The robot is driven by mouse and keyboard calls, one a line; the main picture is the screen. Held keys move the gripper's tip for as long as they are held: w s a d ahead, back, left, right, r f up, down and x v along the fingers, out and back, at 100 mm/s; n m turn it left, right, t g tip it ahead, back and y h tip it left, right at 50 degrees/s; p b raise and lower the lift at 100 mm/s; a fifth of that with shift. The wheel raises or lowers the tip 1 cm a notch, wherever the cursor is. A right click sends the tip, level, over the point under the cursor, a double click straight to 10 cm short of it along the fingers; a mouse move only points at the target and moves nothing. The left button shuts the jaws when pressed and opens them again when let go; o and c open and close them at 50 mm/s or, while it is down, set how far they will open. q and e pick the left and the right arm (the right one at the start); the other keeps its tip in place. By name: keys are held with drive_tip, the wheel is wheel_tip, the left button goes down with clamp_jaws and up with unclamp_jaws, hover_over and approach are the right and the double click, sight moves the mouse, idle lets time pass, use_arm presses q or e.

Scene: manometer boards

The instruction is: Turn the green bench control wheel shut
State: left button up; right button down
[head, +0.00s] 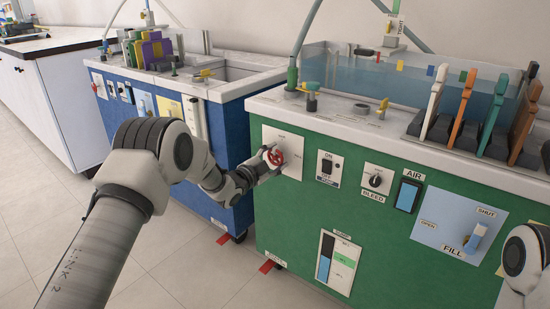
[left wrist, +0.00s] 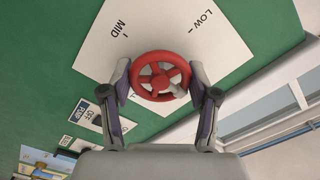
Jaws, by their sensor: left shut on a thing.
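The green bench (head: 360,215) stands at the right in the head view. Its control wheel is a red handwheel (head: 275,157) on a white plate at the left of the front panel. In the left wrist view the red wheel (left wrist: 160,76) has several spokes and a grey pointer at its lower right. The plate (left wrist: 185,30) reads MID and LOW. My left gripper (head: 266,160) is at the wheel, its two fingers on either side of the rim in the left wrist view (left wrist: 160,88), shut on it. My right gripper is not visible; only part of my right arm shows.
A blue bench (head: 230,130) stands close on the left. Open tiled floor (head: 185,265) lies in front.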

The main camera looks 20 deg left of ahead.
use_arm(q)
drive_tip(key=shift+m, duration=0.6)
drive_tip(key=o, duration=1.2)
drive_tip(key=shift+c, duration=0.2)
drive_tip(key=shift+s, duration=0.1)
drive_tip(key=v, duration=1.1)
drive_tip(key=shift+s+a, duration=0.15)
drive_tip(key=shift+s, duration=0.25)
